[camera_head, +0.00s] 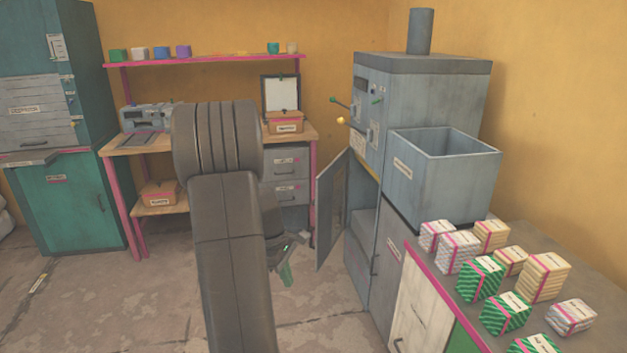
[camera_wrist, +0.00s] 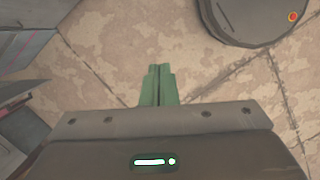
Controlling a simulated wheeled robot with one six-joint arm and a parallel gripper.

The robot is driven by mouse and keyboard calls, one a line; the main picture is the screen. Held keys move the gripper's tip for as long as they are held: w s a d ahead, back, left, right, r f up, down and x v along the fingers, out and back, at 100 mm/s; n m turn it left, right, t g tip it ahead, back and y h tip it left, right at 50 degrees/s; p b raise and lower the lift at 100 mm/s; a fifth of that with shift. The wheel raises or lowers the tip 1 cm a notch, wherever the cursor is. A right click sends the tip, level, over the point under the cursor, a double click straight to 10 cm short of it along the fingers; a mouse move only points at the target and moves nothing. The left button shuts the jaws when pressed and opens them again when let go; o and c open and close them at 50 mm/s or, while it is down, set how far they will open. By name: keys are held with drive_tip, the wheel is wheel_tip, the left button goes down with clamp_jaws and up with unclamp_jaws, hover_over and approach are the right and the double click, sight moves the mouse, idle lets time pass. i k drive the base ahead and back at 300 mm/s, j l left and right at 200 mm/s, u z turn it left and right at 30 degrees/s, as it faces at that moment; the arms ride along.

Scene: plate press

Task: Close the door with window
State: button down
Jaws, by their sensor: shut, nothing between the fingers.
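The door with a window (camera_head: 333,210) is on the grey press machine (camera_head: 425,92). It stands open, swung out to the left of its opening, with its dark window panel partly visible. The opening behind it shows as a pale interior beside the hinge side. My gripper (camera_head: 287,272) is low, left of the door and apart from it in the picture, partly hidden by my arm. In the wrist view my gripper (camera_wrist: 158,72) has its green fingers together and empty, pointing over bare floor. The door cannot be made out for certain in that view.
A counter (camera_head: 590,262) with several wrapped bales stands at the right, next to an open grey bin (camera_head: 445,172). A workbench (camera_head: 150,146) and a drawer unit (camera_head: 291,175) stand behind my arm. The floor (camera_head: 100,300) at left is mostly clear.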

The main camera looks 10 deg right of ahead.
sight(324, 183)
drive_tip(key=i+l, duration=0.2)
drive_tip(key=i, duration=0.55)
drive_tip(key=i+l+z, duration=0.1)
drive_tip(key=i, duration=0.7)
drive_tip(key=i+l, duration=0.25)
drive_tip(key=i, duration=0.5)
